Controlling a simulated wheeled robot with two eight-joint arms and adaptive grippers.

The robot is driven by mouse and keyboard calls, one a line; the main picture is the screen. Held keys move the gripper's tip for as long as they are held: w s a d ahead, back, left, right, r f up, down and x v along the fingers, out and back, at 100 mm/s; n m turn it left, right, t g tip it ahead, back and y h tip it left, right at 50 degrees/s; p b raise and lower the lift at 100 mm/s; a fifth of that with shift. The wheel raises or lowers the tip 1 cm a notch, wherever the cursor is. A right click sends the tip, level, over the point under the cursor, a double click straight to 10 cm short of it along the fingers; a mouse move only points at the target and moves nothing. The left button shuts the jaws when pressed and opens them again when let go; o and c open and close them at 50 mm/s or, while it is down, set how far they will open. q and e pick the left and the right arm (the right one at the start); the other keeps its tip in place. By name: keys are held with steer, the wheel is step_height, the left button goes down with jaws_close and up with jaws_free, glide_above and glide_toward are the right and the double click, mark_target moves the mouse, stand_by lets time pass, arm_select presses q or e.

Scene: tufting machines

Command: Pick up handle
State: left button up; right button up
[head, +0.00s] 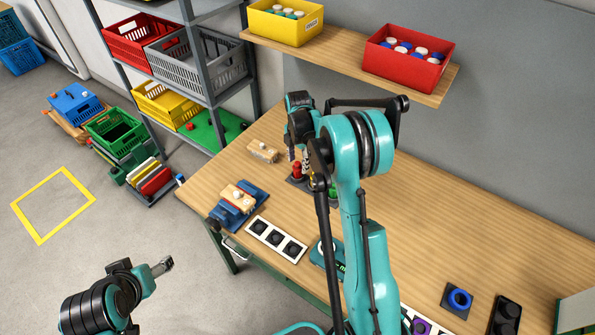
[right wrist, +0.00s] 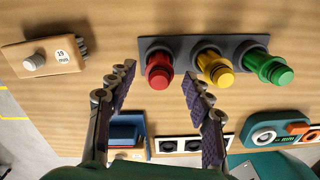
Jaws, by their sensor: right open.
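A red handle (right wrist: 159,72), a yellow handle (right wrist: 215,68) and a green handle (right wrist: 269,69) stand in a row in a dark grey holder (right wrist: 237,43) in the right wrist view. My right gripper (right wrist: 158,82) is open and empty. In its wrist view the fingertips appear on either side of the red handle; contact cannot be told. My left gripper (head: 162,266) is off the table at lower left, its jaw state unclear.
A wooden block with bristles and a 19 mm label (right wrist: 42,57) lies left of the holder. A blue stand with a wooden piece (head: 237,200) and a white strip with black sockets (head: 275,238) lie near the front edge. A shelf with a red bin (head: 408,60) hangs behind.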

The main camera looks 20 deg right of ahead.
step_height(320, 180, down, 2)
steer(key=c, duration=1.2)
steer(key=shift+o, duration=0.2)
steer(key=shift+r, duration=0.15)
